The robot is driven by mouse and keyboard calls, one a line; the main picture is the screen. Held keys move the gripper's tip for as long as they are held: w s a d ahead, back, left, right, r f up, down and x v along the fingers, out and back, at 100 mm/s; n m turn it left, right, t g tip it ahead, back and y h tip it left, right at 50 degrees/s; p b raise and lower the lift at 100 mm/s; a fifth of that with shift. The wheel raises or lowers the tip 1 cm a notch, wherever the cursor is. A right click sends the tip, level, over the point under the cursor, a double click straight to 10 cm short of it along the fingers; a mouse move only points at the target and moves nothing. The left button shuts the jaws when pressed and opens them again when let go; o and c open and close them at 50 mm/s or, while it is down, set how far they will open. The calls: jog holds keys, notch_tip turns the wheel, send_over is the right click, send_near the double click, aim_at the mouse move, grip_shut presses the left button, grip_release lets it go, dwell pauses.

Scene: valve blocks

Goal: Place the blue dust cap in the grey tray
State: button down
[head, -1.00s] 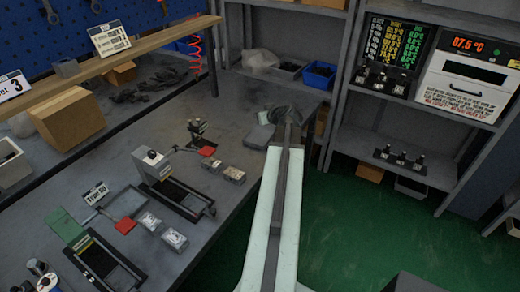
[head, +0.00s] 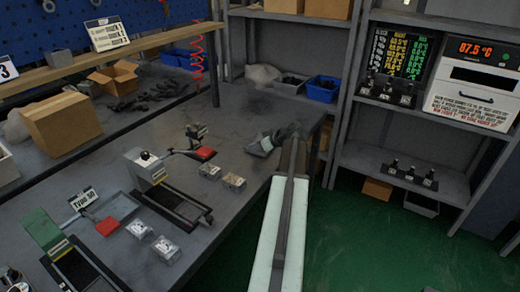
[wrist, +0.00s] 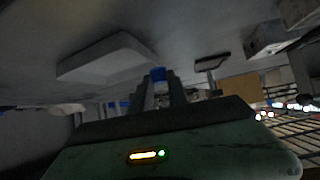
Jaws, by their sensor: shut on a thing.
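My gripper (wrist: 158,92) shows in the wrist view with its two dark fingers shut on a small blue piece, the blue dust cap (wrist: 157,74), at their tips. In the head view my pale arm reaches away over the bench's right edge; its end hides the gripper and the cap. A shallow grey tray (head: 122,195) seems to lie on the bench at the left, beside the "Type 50" sign; I cannot tell surely that it is the task's tray. My gripper is well to the right of it.
Blue bins (head: 322,88) sit on the back shelf. Green floor is open at the right.

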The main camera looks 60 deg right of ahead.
jog(key=d, duration=0.2)
jog(key=w+d, duration=0.1)
jog(key=d, duration=0.1)
jog(key=shift+f, duration=0.2)
notch_tip(320, 180, down, 4)
jog(key=b, duration=0.4)
jog(key=shift+s+r, duration=0.1)
jog(key=shift+r, duration=0.15)
jog(key=shift+f, duration=0.2)
jog(key=c, duration=1.6)
grip_release()
jog(key=shift+a, duration=0.1)
jog(key=shift+o, duration=0.2)
jog(key=shift+r, duration=0.3)
jog(key=p+v, duration=0.7)
jog(key=v, duration=0.3)
jog(key=shift+s+r, duration=0.25)
jog(key=shift+r, duration=0.05)
jog(key=shift+s+r, duration=0.15)
jog(key=shift+s, duration=0.4)
